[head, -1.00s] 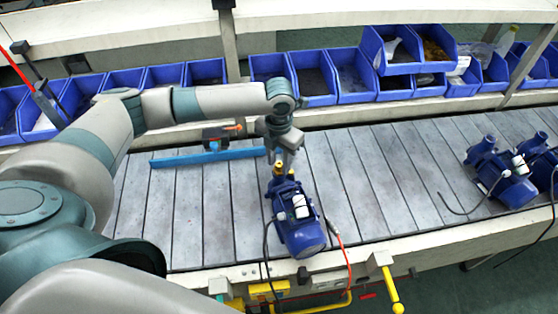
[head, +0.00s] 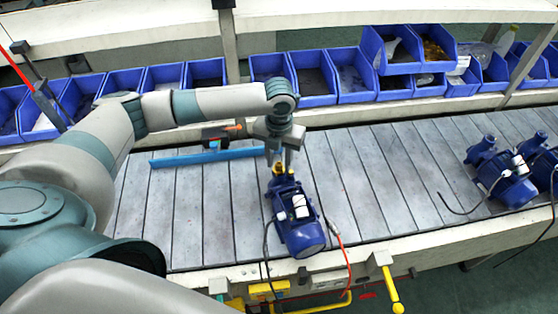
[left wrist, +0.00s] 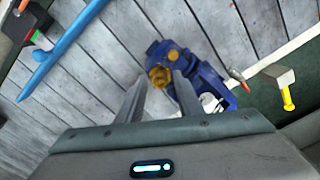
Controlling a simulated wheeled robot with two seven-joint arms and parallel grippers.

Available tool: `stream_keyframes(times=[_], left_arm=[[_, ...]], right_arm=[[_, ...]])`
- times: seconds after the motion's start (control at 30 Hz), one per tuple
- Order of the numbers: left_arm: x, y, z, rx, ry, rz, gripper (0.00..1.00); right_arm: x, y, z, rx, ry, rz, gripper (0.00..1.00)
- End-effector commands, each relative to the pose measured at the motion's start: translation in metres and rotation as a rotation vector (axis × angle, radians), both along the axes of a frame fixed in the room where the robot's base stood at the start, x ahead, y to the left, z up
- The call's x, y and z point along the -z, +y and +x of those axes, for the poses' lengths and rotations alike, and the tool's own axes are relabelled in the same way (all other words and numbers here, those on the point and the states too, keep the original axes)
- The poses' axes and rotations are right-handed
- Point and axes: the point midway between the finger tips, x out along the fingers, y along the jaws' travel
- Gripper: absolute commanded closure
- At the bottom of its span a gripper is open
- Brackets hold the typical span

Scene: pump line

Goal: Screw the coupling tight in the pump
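The blue pump (head: 300,222) stands on the slatted conveyor, with brass-coloured parts at its far end. The brass coupling (left wrist: 159,77) sits at the pump's end in the left wrist view and also shows in the head view (head: 279,170). A second, smaller brass part (left wrist: 173,55) is beside it. My left gripper (head: 279,158) points down right at the coupling. Its two fingers (left wrist: 160,75) are apart, with the coupling between or just beyond their tips; a small gap shows on the left side. Whether the right finger touches is unclear. My right gripper is not in view.
A blue bar (head: 207,156) and a dark tool with orange (head: 222,133) lie left of the gripper. More blue pumps (head: 500,175) stand at the right. Blue bins (head: 310,78) line the back shelf. The conveyor between the pumps is mostly clear.

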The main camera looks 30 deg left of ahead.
Motion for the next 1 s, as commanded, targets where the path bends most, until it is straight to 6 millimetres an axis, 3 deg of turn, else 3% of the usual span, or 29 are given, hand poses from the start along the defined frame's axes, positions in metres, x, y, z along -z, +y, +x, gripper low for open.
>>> stream_keyframes(times=[0.07, 0.2, 0.23, 0.47, 0.8, 1.0], left_arm=[[0.0000, 0.0000, 0.0000, 0.000, 0.000, 0.000, 0.67], [0.0000, 0.0000, 0.0000, 0.001, 0.000, 0.000, 0.98], [0.0000, 0.0001, 0.0000, 0.001, 0.000, 0.000, 1.00], [-0.0001, 0.0003, 0.0002, 0.039, 0.000, 0.001, 1.00], [-0.0001, 0.0007, 0.0004, 0.289, -0.001, 0.001, 1.00], [0.0001, 0.0005, 0.0002, 0.303, -0.001, 0.001, 1.00]], right_arm=[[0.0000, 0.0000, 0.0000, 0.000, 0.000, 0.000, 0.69], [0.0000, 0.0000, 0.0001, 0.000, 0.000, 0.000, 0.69], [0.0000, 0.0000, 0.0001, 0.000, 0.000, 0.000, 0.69], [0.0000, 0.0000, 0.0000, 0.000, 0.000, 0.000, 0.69], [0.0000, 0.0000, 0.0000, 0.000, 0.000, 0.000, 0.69], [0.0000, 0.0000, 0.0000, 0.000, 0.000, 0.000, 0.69]])
